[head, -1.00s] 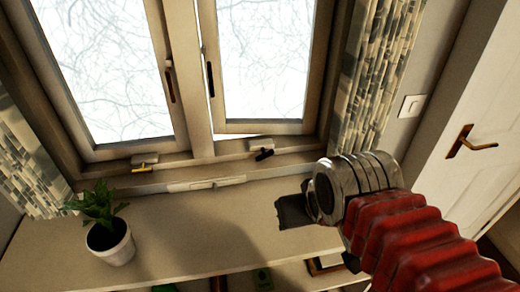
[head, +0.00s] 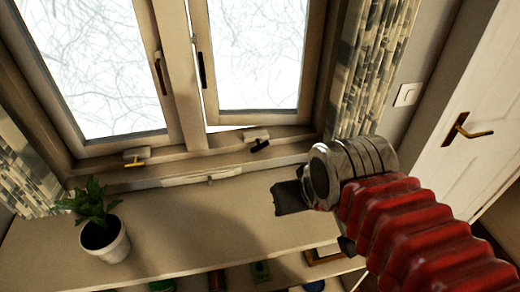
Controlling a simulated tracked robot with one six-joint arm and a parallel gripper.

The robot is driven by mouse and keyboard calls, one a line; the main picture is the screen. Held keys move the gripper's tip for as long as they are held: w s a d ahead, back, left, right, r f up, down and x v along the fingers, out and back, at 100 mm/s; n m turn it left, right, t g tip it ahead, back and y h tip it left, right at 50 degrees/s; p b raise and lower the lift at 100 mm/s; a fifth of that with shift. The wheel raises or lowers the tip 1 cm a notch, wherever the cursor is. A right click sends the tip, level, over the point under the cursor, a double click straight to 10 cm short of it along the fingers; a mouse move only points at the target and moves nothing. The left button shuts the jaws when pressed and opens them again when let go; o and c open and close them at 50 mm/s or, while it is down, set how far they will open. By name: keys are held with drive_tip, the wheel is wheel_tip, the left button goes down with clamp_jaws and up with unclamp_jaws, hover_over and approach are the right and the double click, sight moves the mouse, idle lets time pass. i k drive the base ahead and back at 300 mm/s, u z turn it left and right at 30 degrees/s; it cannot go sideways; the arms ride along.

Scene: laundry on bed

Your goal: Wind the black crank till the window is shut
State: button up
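The black crank (head: 260,146) sits on its mount on the sill below the right window sash (head: 255,60). That sash stands slightly open, with a bright gap along its left and lower edge. A yellow crank (head: 135,164) sits below the left sash (head: 95,65), which looks closed. My gripper (head: 280,199) is over the shelf top, below and a little right of the black crank, and apart from it. Its dark end points left. Its fingers do not show clearly, so I cannot tell whether it is open.
A potted plant (head: 104,240) stands on the shelf top (head: 180,225) at the left. Curtains (head: 365,70) hang on both sides. A white door (head: 470,100) is at the right. Several items sit on the lower shelf. The middle of the shelf top is clear.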

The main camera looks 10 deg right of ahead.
sight(259, 146)
drive_tip(key=u, duration=0.05)
drive_tip(key=k, duration=0.6)
drive_tip(key=u, duration=0.5)
drive_tip(key=k, duration=1.25)
drive_tip(key=u, duration=0.8)
drive_tip(key=i, duration=1.85)
drive_tip(key=z, duration=0.8)
